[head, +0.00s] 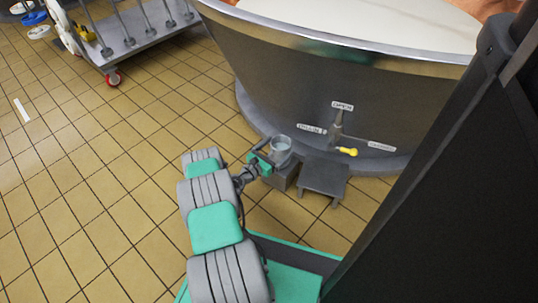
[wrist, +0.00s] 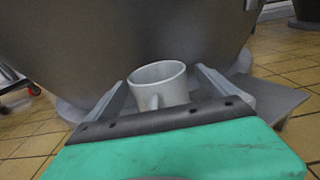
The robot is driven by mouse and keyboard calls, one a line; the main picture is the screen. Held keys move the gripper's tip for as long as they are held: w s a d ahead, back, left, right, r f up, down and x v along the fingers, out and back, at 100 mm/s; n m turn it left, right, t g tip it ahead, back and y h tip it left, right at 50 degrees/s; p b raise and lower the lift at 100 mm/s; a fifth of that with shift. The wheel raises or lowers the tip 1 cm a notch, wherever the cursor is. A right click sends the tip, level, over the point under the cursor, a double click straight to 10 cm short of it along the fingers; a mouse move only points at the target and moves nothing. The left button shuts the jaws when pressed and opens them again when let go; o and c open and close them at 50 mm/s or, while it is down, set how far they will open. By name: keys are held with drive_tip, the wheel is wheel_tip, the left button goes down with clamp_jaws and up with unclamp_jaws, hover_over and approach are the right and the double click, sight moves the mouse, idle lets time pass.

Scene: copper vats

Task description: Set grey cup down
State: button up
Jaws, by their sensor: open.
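The cup's lower part is hidden behind my palm in the wrist view.
A large metal vat (head: 300,90) with pale liquid rises close behind the cup. Its drain valve has a yellow-tipped handle (head: 348,151). A wheeled cart (head: 130,40) is at upper left; tiled floor (head: 90,150) at left is clear.

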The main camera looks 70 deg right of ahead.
drive_tip(key=p+v, duration=0.6)
drive_tip(key=v, duration=0.4)
drive_tip(key=w+r+m+t+y, duration=0.2)
drive_tip(key=w+r+m, duration=0.2)
drive_tip(key=w, duration=0.6)
drive_tip(key=w+r+m+t+y, duration=0.2)
drive_tip(key=w+r+m, duration=0.15)
drive_tip(key=w, duration=0.75)
drive_tip(key=w+a+r+m+t+y, duration=0.45)
drive_tip(key=w+a+r, duration=0.75)
drive_tip(key=a, duration=0.4)
drive_tip(key=s+a+r+y, duration=0.25)
drive_tip(key=a+r, duration=0.35)
drive_tip(key=a, duration=0.5)
drive_tip(key=s+a+r+y, duration=0.25)
drive_tip(key=a+r, duration=0.35)
drive_tip(key=a, duration=0.5)
drive_tip(key=s+a+r+m+y, duration=0.1)
drive_tip(key=s+a+r+y, duration=0.15)
drive_tip(key=s+a, duration=1.1)
wheel_tip(320, 180, up, 39)
drive_tip(key=w+t+p, duration=0.1)
drive_tip(key=p, duration=3.5)
drive_tip(key=shift+w+t, duration=0.35)
